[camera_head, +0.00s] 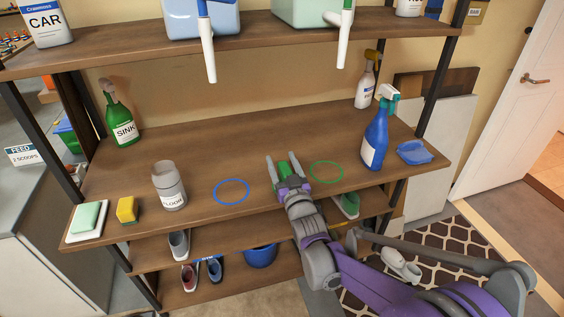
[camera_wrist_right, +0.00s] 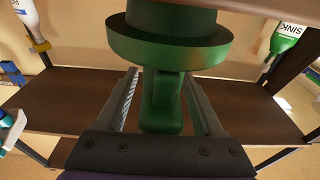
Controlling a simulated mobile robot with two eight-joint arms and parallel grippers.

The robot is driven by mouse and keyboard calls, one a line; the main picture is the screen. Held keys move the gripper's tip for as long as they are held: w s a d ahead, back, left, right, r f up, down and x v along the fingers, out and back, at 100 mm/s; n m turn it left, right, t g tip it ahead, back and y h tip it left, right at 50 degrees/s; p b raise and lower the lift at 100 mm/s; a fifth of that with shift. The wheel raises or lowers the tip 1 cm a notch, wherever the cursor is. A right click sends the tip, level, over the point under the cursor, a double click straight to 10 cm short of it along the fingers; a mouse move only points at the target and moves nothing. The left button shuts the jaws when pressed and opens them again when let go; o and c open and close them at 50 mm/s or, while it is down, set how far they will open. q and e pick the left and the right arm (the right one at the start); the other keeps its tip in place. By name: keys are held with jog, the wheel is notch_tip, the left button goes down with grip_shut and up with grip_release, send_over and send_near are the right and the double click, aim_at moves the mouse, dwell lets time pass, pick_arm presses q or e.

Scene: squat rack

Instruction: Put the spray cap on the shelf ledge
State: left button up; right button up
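The green spray cap (camera_head: 283,168) is between the two fingers of my right gripper (camera_head: 284,165), at the front of the middle shelf board. Whether the cap touches the board is hard to tell. The shelf ledge I see here is the brown middle board (camera_head: 240,150), with a blue ring (camera_head: 232,192) and a green ring (camera_head: 326,161) marked on it. My left gripper is not in view.
A grey FLOOR bottle (camera_head: 168,190), yellow sponge (camera_head: 127,209) and green soap (camera_head: 87,216) stand left. A SINK bottle (camera_head: 122,120) is behind; a blue spray bottle (camera_head: 376,140) and blue cloth (camera_head: 414,152) are right. Nozzles (camera_head: 208,55) hang above. Both rings are empty.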

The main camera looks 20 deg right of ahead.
jog(key=shift+r, duration=0.25)
jog(key=s+f+g, duration=0.5)
jog(key=s, duration=0.7)
jog(key=s+f+g, duration=0.5)
jog(key=s+f, duration=0.1)
jog(key=s, duration=0.7)
jog(key=s+f+g, duration=0.5)
jog(key=s+f, duration=0.1)
jog(key=s, duration=0.7)
jog(key=shift+d+h, duration=0.3)
jog(key=shift+d, duration=0.1)
